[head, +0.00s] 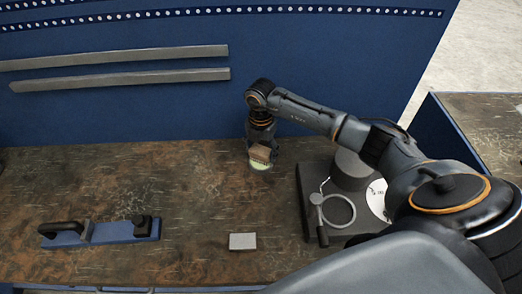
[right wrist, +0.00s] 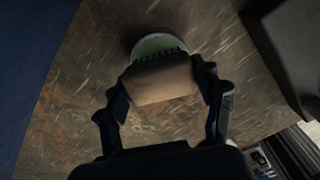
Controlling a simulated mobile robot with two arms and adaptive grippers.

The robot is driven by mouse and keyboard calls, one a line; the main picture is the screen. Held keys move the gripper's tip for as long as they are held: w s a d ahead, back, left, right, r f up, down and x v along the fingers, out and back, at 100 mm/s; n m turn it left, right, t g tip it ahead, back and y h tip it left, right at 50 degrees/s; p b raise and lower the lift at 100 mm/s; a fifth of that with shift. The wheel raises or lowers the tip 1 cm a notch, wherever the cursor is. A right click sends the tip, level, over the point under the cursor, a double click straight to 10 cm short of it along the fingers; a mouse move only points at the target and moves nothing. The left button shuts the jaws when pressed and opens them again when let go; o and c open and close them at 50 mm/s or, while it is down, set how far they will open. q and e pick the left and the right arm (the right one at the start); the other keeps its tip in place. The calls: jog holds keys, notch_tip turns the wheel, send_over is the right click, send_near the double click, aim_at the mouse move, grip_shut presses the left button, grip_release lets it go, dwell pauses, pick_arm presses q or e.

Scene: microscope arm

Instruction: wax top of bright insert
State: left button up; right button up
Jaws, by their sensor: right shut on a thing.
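My right gripper (head: 262,146) is shut on a brown block-shaped thing (head: 260,153), over the back middle of the bench. In the right wrist view the fingers (right wrist: 163,92) grip this tan block (right wrist: 163,82) from both sides, and short dark bristle-like teeth show along its far edge. A round, pale green-topped dish (head: 260,166), perhaps the wax, lies just under and beyond the block; it also shows in the right wrist view (right wrist: 157,43). I cannot tell if they touch. A bright grey rectangular insert (head: 242,241) lies flat at the front middle. My left gripper is not in view.
A dark microscope-like stand (head: 313,181) with a ring on an arm (head: 338,211) stands right of the dish. A blue fixture (head: 112,231) with black clamps lies at the front left. A blue wall (head: 110,112) rises behind. The bench (head: 180,190) between is clear.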

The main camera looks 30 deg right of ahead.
aim_at(261, 150)
jog(key=shift+s+f+b, duration=0.1)
jog(key=shift+f+b, duration=0.2)
jog(key=shift+f, duration=0.2)
dwell(1.1)
jog(key=shift+r+p, duration=0.75)
jog(key=shift+r, duration=0.15)
jog(key=shift+r+p, duration=1.9)
jog(key=shift+r, duration=0.8)
